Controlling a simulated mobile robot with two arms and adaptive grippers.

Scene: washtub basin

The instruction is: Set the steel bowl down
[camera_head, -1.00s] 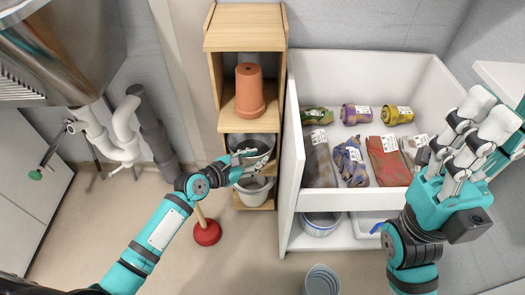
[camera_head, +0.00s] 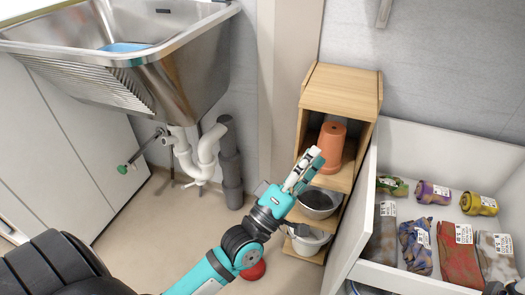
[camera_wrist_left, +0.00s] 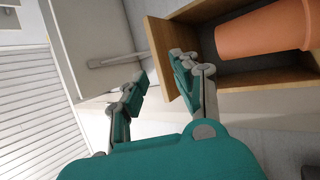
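The steel bowl (camera_head: 318,204) is grey with a dark inside. It sits on a lower shelf of the wooden shelf unit (camera_head: 341,92), below the terracotta pot (camera_head: 331,148). My left gripper (camera_head: 308,165) is in front of the shelf unit, left of the pot and above the bowl in the picture. Its fingers (camera_wrist_left: 160,82) stand apart in the left wrist view with nothing between them. The pot (camera_wrist_left: 264,34) also shows there, but I cannot make out the bowl. My right gripper is not in view.
An open white drawer (camera_head: 458,155) with gloves and rolled items stands to the right. A steel washtub (camera_head: 178,75) with white pipes (camera_head: 196,158) is at the left. A red plunger (camera_head: 254,270) is on the floor.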

